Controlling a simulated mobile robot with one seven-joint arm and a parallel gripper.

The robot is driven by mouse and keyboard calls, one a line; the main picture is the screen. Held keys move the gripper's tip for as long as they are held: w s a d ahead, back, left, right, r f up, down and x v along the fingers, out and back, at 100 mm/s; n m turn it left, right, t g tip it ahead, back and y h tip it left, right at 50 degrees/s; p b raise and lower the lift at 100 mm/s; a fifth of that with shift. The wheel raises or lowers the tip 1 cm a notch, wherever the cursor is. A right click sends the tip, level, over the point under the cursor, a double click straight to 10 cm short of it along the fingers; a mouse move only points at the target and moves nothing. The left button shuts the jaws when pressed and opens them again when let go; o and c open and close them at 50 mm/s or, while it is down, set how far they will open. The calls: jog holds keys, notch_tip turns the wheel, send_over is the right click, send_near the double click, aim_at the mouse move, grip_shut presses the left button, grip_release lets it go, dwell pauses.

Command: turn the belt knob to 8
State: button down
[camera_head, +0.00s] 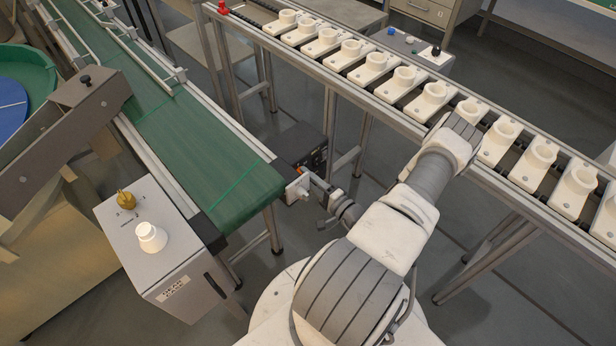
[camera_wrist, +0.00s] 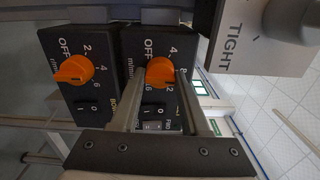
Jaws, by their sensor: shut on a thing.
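In the wrist view two dark control boxes stand side by side, each with an orange knob and a printed dial. The right box's knob (camera_wrist: 160,72) sits between my gripper's fingertips (camera_wrist: 160,78), which are shut on it. Its dial shows OFF, 4, 8 and 12; the fingers partly cover the knob, and I cannot tell exactly where its pointer stands. The left box's knob (camera_wrist: 74,70) is free, with OFF, 2, 4 and 6 around it.
A grey plate marked TIGHT (camera_wrist: 238,40) is close at upper right in the wrist view. Rocker switches (camera_wrist: 152,111) sit below the knob. The green belt (camera_head: 200,150) lies left of my arm. A rail with several white holders (camera_head: 375,68) runs behind it.

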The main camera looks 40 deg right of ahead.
jog(key=shift+n, duration=0.4)
jog(key=c, duration=0.7)
grip_release()
jog(key=s+d+r+p, duration=0.1)
jog(key=s+r, duration=0.2)
jog(key=s+d+r, duration=0.2)
jog(key=s+r, duration=0.2)
jog(key=s+d+r+p, duration=0.1)
jog(key=s+d+r, duration=0.1)
jog(key=s+r, duration=0.1)
jog(key=shift+s+d+r+p, duration=0.2)
jog(key=shift+r+p, duration=0.15)
jog(key=shift+r, duration=0.2)
